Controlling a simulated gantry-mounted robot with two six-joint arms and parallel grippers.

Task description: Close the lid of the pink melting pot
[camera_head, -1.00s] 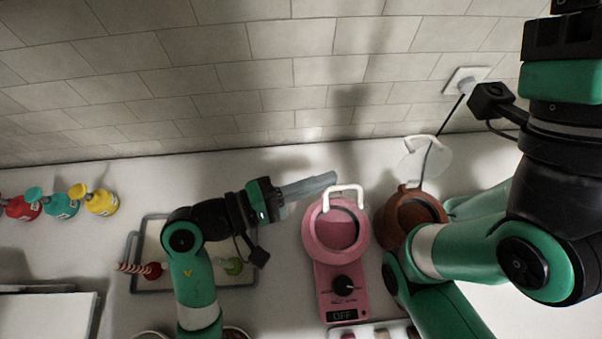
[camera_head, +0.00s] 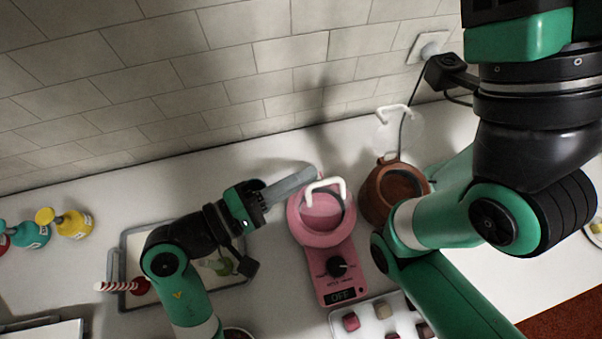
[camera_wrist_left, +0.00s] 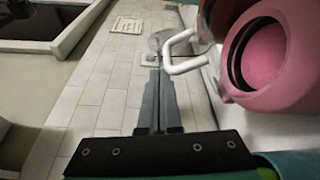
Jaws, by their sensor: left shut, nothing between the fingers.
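The pink melting pot (camera_head: 316,236) stands on the counter, its control panel reading OFF; it also shows in the left wrist view (camera_wrist_left: 286,88). Its clear lid is hard to make out. The lid's white handle (camera_head: 325,182) stands over the back part of the pot's opening, so the lid looks tilted rather than flat. The handle also shows in the left wrist view (camera_wrist_left: 184,68). My left gripper (camera_head: 312,171) is shut and empty, its tips just behind the handle; whether they touch the lid is unclear. My right gripper is out of view.
A brown pot (camera_head: 376,207) with its clear lid raised stands close on the right, beside my right arm. A tray (camera_head: 338,322) of small pieces lies in front. Coloured bottles (camera_head: 72,224) stand far left. The tiled wall is behind.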

